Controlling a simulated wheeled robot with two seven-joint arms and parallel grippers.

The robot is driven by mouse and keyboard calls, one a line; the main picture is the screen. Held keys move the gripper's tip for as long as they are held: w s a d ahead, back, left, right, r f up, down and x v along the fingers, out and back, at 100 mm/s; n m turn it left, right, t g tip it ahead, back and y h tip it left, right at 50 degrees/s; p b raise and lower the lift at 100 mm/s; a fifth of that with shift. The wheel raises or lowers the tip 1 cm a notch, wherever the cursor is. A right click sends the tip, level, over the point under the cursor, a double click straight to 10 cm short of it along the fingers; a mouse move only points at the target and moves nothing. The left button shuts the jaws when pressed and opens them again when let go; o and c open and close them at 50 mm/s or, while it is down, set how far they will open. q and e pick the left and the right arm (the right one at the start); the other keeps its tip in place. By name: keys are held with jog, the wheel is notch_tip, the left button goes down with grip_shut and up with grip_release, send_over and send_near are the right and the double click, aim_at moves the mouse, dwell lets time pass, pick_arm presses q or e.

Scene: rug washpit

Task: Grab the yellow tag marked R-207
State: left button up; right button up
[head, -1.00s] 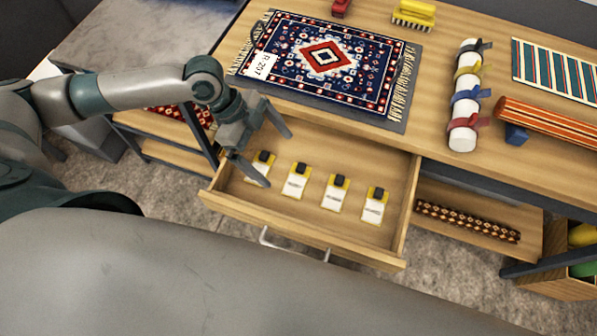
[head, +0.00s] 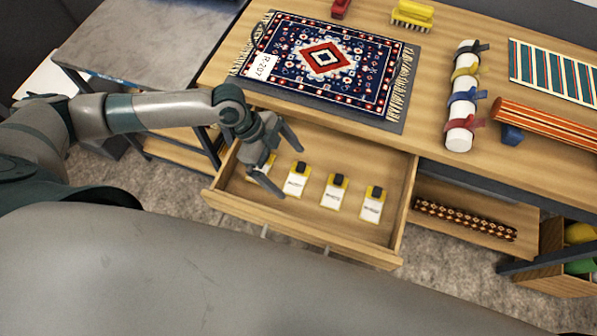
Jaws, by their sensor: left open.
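Several yellow tags with white labels and black clips lie in a row in the open wooden drawer (head: 330,232). The leftmost tag (head: 267,162) is partly hidden by my left gripper (head: 292,173). To its right are a second tag (head: 296,184), a third tag (head: 332,196) and the rightmost tag (head: 372,206). The print on them is too small to read. My left gripper is open and empty over the drawer's left part, its fingertips close to the second tag in the picture. My right gripper is out of view.
A patterned rug (head: 350,85) with a white label reading R-207 (head: 263,66) lies on the table above the drawer. A strapped white roll (head: 459,140), an orange striped roll (head: 545,122) and a yellow brush (head: 412,14) are also on the table.

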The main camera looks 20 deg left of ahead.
aim_at(300, 180)
pick_arm(q)
jog(key=shift+p+x, duration=0.6)
jog(key=shift+x, duration=1.35)
jog(key=shift+w+a+f, duration=0.1)
jog(key=shift+w+a, duration=0.05)
jog(key=shift+w, duration=0.05)
jog(key=c, duration=1.1)
